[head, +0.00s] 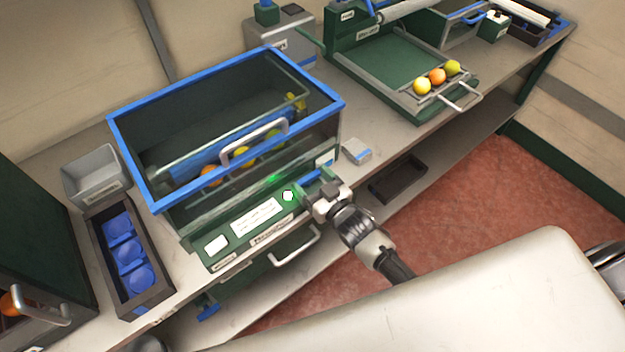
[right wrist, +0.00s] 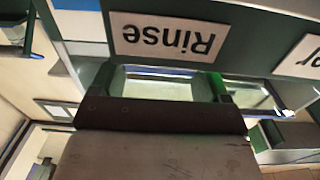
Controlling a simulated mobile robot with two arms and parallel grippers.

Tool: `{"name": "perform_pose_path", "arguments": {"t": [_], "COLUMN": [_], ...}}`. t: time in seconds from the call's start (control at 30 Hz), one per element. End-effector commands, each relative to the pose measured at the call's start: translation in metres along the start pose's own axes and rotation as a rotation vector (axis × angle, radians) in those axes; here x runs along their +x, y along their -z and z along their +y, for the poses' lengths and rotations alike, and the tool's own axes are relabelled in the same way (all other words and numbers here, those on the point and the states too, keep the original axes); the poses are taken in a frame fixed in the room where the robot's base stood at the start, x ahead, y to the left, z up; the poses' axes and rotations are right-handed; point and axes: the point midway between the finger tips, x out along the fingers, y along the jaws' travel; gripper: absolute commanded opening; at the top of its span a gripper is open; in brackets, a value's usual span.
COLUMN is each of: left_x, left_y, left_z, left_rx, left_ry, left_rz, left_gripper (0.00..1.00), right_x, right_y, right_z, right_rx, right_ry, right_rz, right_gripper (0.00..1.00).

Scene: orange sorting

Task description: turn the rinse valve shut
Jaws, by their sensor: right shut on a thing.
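The rinse valve shows as a blue lever (head: 313,176) on the green front panel of the blue-rimmed wash tank (head: 118,150), near its right end. My right gripper (head: 319,184) is at this lever and shut on it. Its fingers cover part of the lever, so its exact angle is hard to tell. In the right wrist view the "Rinse" label (right wrist: 169,38) appears upside down, just beyond my right gripper (right wrist: 168,88). My left gripper is not in view.
Several oranges and yellow fruits lie in the tank. A white knob (head: 288,196) and a bar handle (head: 294,247) are left of my gripper. A small grey box (head: 357,151) stands close on the right. A bin of blue cups (head: 155,290) is at left.

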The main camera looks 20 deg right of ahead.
Motion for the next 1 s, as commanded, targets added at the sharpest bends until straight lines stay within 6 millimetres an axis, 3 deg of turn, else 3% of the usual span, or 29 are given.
{"name": "perform_pose_path", "arguments": {"t": [0.23,0.27,0.4,0.73,1.0], "left_x": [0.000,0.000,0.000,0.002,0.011], "left_y": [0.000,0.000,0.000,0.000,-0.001], "left_z": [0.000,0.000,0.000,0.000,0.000], "left_rx": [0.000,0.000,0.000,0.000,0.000], "left_ry": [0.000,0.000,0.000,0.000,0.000], "left_rz": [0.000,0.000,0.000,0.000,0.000], "left_gripper": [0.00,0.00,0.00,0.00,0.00], "right_x": [0.000,0.000,0.000,-0.009,-0.060], "right_y": [0.000,0.000,0.000,-0.001,-0.003], "right_z": [0.001,0.001,0.001,0.000,0.000], "right_rx": [-0.001,-0.001,0.000,0.000,-0.001], "right_ry": [-0.001,0.000,0.000,0.000,0.001], "right_rz": [0.000,0.000,0.001,-0.001,-0.002], "right_gripper": [0.53,0.81,1.00,1.00,1.00]}}
